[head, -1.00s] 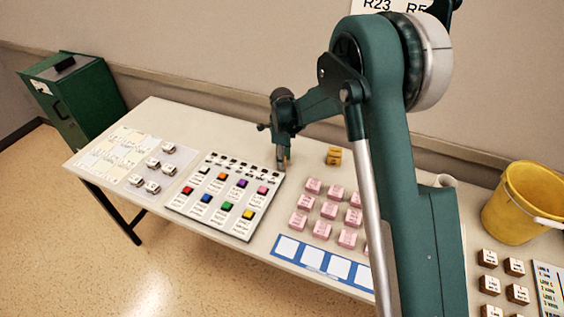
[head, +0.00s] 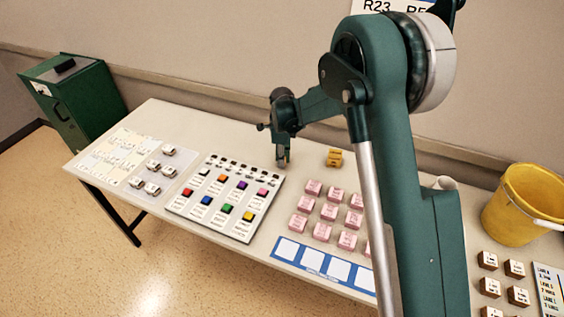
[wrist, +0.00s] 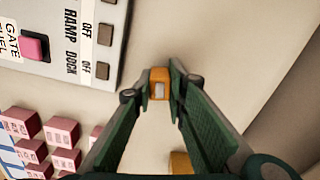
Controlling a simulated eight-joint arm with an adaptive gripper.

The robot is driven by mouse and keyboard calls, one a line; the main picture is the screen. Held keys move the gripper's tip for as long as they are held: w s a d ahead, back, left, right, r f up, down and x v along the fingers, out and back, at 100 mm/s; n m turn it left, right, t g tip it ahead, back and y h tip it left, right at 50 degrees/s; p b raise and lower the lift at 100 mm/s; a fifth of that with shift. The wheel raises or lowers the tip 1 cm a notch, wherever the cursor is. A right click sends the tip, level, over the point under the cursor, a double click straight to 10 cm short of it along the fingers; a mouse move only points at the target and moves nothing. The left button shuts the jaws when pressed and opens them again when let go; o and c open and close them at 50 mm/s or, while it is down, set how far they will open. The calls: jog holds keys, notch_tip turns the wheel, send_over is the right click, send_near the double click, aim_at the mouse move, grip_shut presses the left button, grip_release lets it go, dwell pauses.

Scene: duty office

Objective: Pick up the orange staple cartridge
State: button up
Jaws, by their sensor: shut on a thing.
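My gripper (wrist: 160,85) is shut on the orange staple cartridge (wrist: 159,76), a small orange block with a pale patch, held between the two green fingertips in the wrist view. In the head view my gripper (head: 282,160) is over the table, just past the back right corner of the button board. The cartridge is too small there to make out between the fingers.
The button board (head: 211,222) with coloured buttons lies left of my gripper. A yellow bucket (head: 518,205) is at the far right. The wall runs behind the table.

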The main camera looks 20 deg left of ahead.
notch_tip(320, 180, up, 9)
jog(key=shift+p, duration=0.5)
